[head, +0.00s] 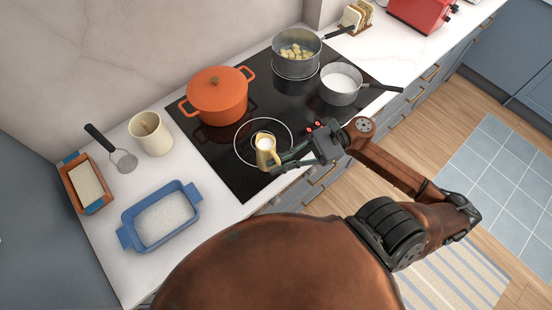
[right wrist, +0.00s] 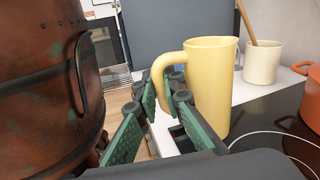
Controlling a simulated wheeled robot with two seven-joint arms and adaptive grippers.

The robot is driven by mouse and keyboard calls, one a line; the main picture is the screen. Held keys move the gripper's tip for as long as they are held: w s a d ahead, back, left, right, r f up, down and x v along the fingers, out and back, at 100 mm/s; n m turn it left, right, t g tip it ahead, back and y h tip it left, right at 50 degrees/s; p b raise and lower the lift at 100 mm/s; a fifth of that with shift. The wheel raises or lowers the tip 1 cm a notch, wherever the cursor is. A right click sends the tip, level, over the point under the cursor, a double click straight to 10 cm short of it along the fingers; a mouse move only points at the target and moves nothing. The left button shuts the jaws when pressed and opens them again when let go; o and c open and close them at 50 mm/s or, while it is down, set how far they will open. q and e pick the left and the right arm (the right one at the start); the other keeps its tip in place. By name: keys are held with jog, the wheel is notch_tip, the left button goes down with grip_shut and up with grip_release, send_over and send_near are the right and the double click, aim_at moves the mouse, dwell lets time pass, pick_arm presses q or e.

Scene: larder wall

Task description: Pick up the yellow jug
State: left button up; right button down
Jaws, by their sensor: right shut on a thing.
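The yellow jug (head: 264,157) is over the front part of the black hob, near a ring marking, with something white inside. In the right wrist view the jug (right wrist: 213,88) stands upright, its handle towards me. My right gripper (head: 280,163) reaches in from the right and is shut on the jug's handle; its green fingers (right wrist: 168,98) show on either side of the handle. I cannot tell whether the jug's base touches the hob. My left gripper is not in view.
On the hob (head: 222,158) are an orange lidded pot (head: 217,97), a pan of yellowish pieces (head: 296,64) and a pan with white contents (head: 341,87). Left on the counter stand a cream crock (head: 151,138), a blue dish (head: 146,238), a masher (head: 112,151) and a terracotta-coloured tray (head: 72,188).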

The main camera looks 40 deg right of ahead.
jog(key=s+a+r, duration=0.2)
jog(key=s+r, duration=0.1)
jog(key=s, duration=0.4)
jog(key=shift+s+a+r, duration=0.2)
jog(key=shift+a+r, duration=0.05)
jog(key=shift+s, duration=0.1)
dwell(0.4)
